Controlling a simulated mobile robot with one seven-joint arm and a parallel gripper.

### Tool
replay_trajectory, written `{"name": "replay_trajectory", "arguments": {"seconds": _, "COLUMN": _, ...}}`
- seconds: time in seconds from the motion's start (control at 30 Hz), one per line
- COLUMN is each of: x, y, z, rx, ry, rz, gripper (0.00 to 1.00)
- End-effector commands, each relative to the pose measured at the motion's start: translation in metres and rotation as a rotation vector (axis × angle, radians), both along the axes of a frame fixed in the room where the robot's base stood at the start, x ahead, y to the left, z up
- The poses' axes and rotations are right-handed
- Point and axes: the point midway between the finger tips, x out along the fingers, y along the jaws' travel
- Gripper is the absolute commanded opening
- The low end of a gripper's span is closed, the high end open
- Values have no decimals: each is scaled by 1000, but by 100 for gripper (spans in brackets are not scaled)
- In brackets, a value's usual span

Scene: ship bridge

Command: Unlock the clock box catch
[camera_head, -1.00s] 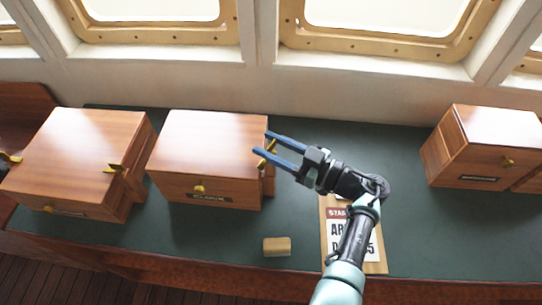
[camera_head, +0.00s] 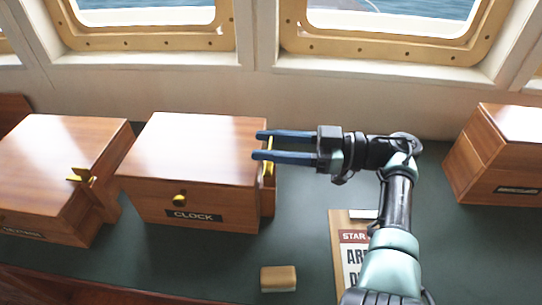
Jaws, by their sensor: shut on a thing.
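The clock box (camera_head: 190,165) is a wooden box with a "CLOCK" label (camera_head: 193,215) and a brass knob (camera_head: 180,200) on its front. Its brass catch (camera_head: 268,166) is on the right side, near the top edge. My gripper (camera_head: 258,145) comes from the right with its two blue fingers level, reaching over the box's right edge. The fingers are shut on the catch, which shows partly between and below them. The fingers hide part of the catch, so its exact position is hard to tell.
Another wooden box (camera_head: 60,160) with a brass catch (camera_head: 82,175) stands to the left, and one (camera_head: 505,150) to the right. A small wooden block (camera_head: 278,279) lies in front on the green counter (camera_head: 200,262). A clipboard (camera_head: 340,235) lies under my arm. Windows are behind.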

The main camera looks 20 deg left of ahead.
Motion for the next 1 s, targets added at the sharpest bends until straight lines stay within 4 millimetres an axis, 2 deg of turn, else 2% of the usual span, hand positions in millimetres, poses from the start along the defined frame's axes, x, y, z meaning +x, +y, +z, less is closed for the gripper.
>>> {"name": "replay_trajectory", "arguments": {"seconds": 0.57, "x": 0, "y": 1, "z": 1, "rx": 1, "ry": 0, "rz": 22, "gripper": 0}}
{"name": "replay_trajectory", "arguments": {"seconds": 0.6, "x": -1, "y": 1, "z": 1, "rx": 1, "ry": 0, "rz": 22, "gripper": 51}}
{"name": "replay_trajectory", "arguments": {"seconds": 0.7, "x": 0, "y": 1, "z": 1, "rx": 1, "ry": -1, "rz": 22, "gripper": 69}}
{"name": "replay_trajectory", "arguments": {"seconds": 0.77, "x": 0, "y": 1, "z": 1, "rx": 1, "ry": -1, "rz": 21, "gripper": 78}}
{"name": "replay_trajectory", "arguments": {"seconds": 1.0, "x": 0, "y": 1, "z": 1, "rx": 0, "ry": -1, "rz": 20, "gripper": 78}}
